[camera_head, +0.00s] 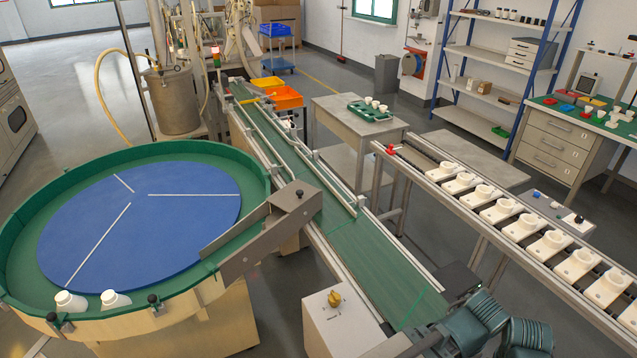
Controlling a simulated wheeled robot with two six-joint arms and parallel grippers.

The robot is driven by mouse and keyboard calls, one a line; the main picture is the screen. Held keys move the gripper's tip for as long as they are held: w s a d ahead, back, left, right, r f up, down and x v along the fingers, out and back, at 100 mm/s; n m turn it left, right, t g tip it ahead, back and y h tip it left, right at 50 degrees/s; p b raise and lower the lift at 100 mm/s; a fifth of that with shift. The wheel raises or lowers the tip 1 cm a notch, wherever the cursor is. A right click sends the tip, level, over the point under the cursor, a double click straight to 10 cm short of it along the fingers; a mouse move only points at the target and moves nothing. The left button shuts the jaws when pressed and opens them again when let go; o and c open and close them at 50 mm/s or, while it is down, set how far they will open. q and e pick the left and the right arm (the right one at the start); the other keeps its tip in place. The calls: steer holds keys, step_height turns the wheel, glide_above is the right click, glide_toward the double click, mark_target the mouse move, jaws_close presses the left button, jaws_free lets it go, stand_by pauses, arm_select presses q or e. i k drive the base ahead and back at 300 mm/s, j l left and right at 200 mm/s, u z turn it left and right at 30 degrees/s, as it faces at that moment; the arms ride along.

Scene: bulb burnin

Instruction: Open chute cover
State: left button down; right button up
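A grey metal chute (245,249) runs from the rim of the round blue-topped turntable (150,215) up to the green conveyor belt (360,250). The cover appears to lie down over the chute end; the inside of the chute is mostly hidden. Neither of my grippers shows clearly. Dark teal ribbed parts stand at the bottom edge, right of centre, with no fingertips visible; I cannot tell what they are.
Two white pieces (92,299) stand at the turntable's near rim. A grey box (340,320) with a brass knob stands beside the conveyor. A rack (520,225) of white sockets runs along the right. A table with a green tray (370,111) stands behind.

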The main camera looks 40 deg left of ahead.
mark_target(289, 198)
steer(key=i+j+u, duration=0.1)
steer(key=u, duration=0.9)
steer(key=l+u, duration=0.15)
steer(key=u, duration=0.25)
steer(key=l+u, duration=0.15)
steer(key=u, duration=0.2)
